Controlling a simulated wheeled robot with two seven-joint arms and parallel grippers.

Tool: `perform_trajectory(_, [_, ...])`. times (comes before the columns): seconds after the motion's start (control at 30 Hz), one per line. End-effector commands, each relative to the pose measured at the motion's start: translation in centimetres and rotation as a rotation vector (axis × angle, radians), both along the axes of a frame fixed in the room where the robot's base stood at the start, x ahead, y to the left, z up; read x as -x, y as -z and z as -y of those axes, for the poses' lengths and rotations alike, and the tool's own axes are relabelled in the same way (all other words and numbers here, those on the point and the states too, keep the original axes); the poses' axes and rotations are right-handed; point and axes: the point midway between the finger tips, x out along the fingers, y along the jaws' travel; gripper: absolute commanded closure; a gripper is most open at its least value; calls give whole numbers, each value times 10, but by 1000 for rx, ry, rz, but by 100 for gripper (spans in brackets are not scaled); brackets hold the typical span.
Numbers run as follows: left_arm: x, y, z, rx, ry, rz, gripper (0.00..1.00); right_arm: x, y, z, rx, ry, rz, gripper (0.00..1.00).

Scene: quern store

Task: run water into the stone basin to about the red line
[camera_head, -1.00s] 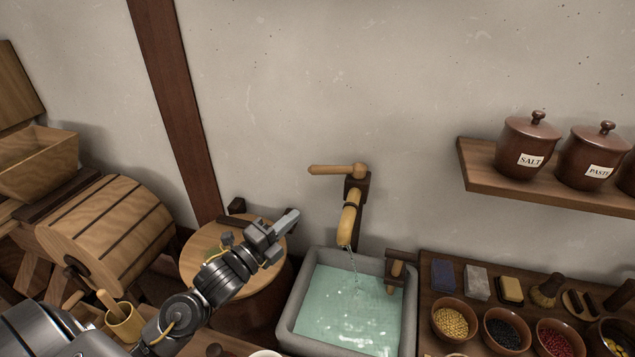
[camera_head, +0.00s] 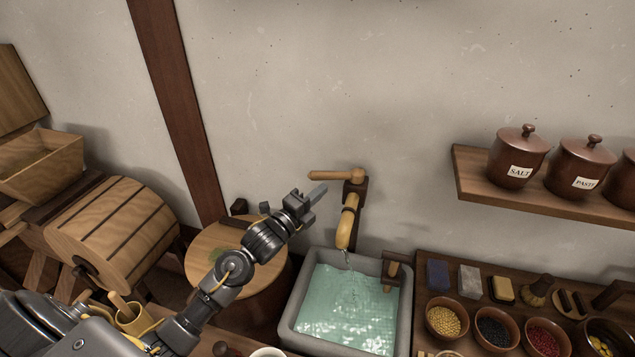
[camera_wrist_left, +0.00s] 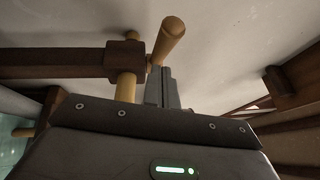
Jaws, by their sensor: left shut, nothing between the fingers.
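The stone basin (camera_head: 404,318) holds greenish water (camera_head: 345,310) with a rippled surface. A thin stream of water (camera_head: 351,280) runs into it from the wooden spout (camera_head: 347,225) of the wall tap. The tap's handle (camera_head: 330,176) points left; it also shows end-on in the left wrist view (camera_wrist_left: 172,32). My left gripper (camera_head: 318,193) is shut and empty. Its fingertips are just below the handle in the head view; I cannot tell whether they touch it. I see no red line in these views. My right gripper is not in view.
A round wooden lid (camera_head: 215,255) lies left of the basin. A wooden drum (camera_head: 110,230) stands further left. Right of the basin, a dark counter carries a blue block (camera_head: 437,274) and several bowls. A shelf (camera_head: 470,180) with jars hangs above.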

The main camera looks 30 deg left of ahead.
Motion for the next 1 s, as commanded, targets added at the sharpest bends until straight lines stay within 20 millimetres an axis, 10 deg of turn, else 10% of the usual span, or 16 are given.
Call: perform_trajectory(1.0, [-50, -3, -39, 1, -1, 0, 100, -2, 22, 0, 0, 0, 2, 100])
